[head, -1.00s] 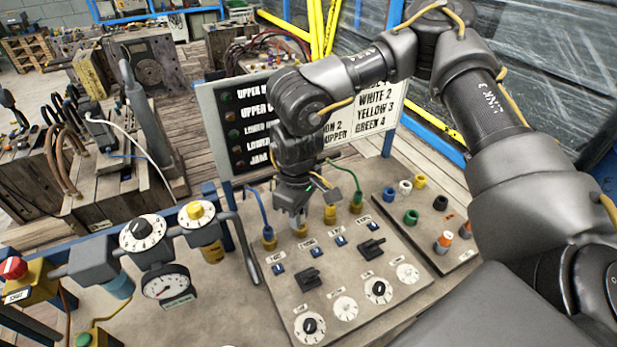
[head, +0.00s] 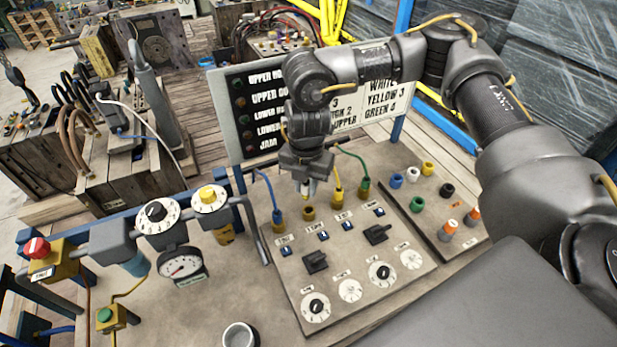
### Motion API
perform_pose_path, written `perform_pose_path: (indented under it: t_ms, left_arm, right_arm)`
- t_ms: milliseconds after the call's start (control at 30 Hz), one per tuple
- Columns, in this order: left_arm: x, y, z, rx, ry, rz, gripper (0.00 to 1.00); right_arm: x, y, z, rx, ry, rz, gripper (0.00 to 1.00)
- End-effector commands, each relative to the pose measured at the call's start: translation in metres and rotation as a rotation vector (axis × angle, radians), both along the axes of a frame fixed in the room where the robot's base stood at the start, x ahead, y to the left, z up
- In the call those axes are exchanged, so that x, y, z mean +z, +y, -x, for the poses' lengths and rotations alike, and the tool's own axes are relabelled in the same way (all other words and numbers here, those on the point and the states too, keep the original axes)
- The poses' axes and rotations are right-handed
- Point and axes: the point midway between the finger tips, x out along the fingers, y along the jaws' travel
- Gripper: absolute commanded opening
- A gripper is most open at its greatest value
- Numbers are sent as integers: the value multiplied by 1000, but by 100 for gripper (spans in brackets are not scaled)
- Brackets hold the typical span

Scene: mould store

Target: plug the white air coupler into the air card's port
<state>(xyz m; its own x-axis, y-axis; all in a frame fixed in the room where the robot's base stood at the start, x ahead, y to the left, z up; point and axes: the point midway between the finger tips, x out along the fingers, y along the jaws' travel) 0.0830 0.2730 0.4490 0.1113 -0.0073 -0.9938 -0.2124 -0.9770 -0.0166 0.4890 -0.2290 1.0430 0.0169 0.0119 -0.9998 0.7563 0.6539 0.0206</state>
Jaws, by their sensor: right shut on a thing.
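My right gripper (head: 307,188) points down above the manifold panel (head: 400,272), its fingers closed on a small pale piece that looks like the white air coupler; the fingers hide most of it. Just below it is an open brass port (head: 308,213), second in the row, with a visible gap between. A blue hose coupler (head: 279,222) sits in the port to its left. A yellow coupler (head: 338,198) and a green coupler (head: 364,188) sit in the ports to its right. The air card (head: 385,88) behind reads YELLOW 3 and GREEN 4; my arm covers part of it. My left gripper is not in view.
Several coloured caps, including a white one (head: 413,174), stand on a side board (head: 470,243) at right. A gauge (head: 181,266) and valves with dials line the left. A white cup (head: 240,336) stands at the front. Black knobs (head: 315,262) rise from the panel.

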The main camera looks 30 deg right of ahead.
Motion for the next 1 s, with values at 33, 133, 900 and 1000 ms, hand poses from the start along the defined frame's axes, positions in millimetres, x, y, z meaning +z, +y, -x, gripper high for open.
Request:
perform_pose_path:
  t_ms: [33,133,900,1000]
  left_arm:
    - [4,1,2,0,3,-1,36]
    - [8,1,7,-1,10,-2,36]
    - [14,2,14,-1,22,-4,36]
    - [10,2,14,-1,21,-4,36]
  right_arm:
    - [1,-1,-2,119,1,1,0]
    - [-1,-5,-6,389,0,7,0]
    - [-12,-16,-15,1177,7,21,0]
    - [-16,-16,-14,1176,8,20,0]
